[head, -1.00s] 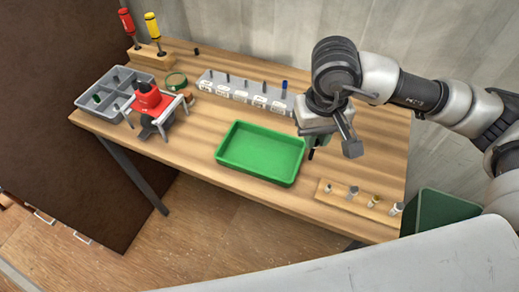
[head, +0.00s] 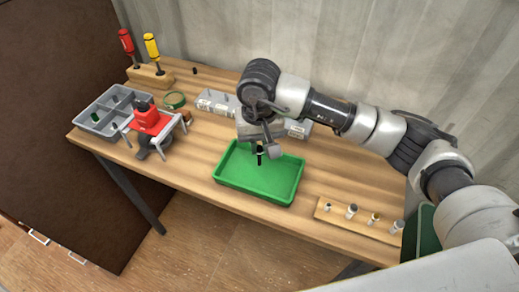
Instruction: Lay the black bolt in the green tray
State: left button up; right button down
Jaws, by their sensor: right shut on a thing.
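The green tray (head: 235,186) lies flat on the wooden table, its visible floor bare. My right gripper (head: 259,148) is over the back part of the tray, pointing down. It is shut on the black bolt (head: 259,158), which hangs upright below the fingers. The bolt appears to be above the tray floor, but the exact gap is hard to tell. My left gripper is not in view.
A grey label block (head: 215,103) stands behind the tray, partly hidden by my right arm. A red-topped vise (head: 149,122) and a grey divided bin (head: 98,120) stand left. A wooden strip (head: 335,215) with several small parts lies right. Screwdrivers stand in a wooden rack (head: 150,78).

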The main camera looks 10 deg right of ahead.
aim_at(259, 148)
notch_tip(259, 148, down, 3)
jog(key=shift+f+p, duration=0.2)
jog(key=shift+p, duration=0.5)
jog(key=shift+f, duration=0.25)
jog(key=shift+f, duration=0.2)
jog(key=c, duration=1.1)
grip_release()
jog(key=shift+r, duration=0.1)
